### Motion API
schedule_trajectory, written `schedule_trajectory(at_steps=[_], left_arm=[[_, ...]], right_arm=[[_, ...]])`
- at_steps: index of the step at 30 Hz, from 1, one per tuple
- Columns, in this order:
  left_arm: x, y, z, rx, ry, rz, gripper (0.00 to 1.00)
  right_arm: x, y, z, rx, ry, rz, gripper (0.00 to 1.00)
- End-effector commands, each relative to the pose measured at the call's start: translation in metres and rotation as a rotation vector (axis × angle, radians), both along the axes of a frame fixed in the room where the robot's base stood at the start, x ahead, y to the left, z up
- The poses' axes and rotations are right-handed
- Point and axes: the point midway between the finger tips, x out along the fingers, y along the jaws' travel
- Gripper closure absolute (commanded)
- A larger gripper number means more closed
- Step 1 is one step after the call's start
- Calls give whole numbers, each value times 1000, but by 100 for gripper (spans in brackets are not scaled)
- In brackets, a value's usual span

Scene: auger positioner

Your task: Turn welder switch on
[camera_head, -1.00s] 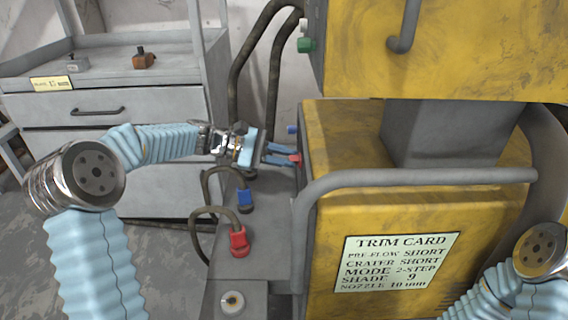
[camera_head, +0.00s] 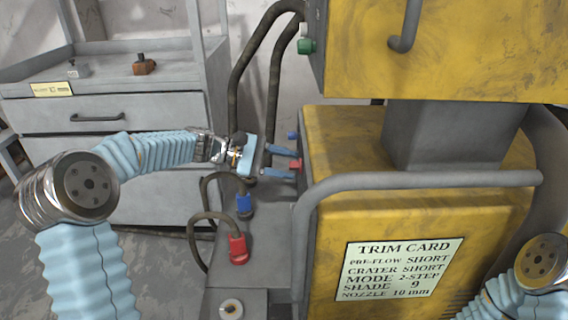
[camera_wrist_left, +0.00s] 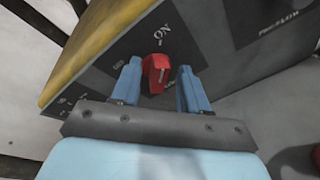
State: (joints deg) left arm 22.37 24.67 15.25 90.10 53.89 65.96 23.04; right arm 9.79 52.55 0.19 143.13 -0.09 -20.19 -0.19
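The red welder switch (camera_wrist_left: 156,73) is a knob with a pale line, set on the dark side panel (camera_wrist_left: 105,60) of the yellow welder (camera_head: 350,140). An "ON" label (camera_wrist_left: 161,37) lies just beyond the knob; smaller labels beside it are too small to read. In the head view the knob (camera_head: 295,165) shows at the welder's left side. My left gripper (camera_head: 282,163) is open, with one blue finger on each side of the knob. In the left wrist view small gaps show between the fingers (camera_wrist_left: 158,85) and the knob. My right gripper is out of view.
A blue connector (camera_head: 244,203) and a red connector (camera_head: 238,248) with cables stand below my left gripper. A grey rail (camera_head: 420,178) runs along the welder's front. A trim card (camera_head: 400,270) is on the welder. A grey drawer cabinet (camera_head: 110,140) stands left.

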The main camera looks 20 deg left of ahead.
Motion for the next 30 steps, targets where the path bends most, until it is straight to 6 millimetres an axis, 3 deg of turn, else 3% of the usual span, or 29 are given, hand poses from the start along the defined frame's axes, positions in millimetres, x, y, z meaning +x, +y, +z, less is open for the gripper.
schedule_trajectory(at_steps=[11,24,30], left_arm=[[-2,8,4,-1,-1,2,56],[-28,100,30,0,0,3,56],[-36,123,37,-1,1,1,56]], right_arm=[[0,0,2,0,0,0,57],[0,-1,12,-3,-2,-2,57],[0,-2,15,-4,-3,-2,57]])
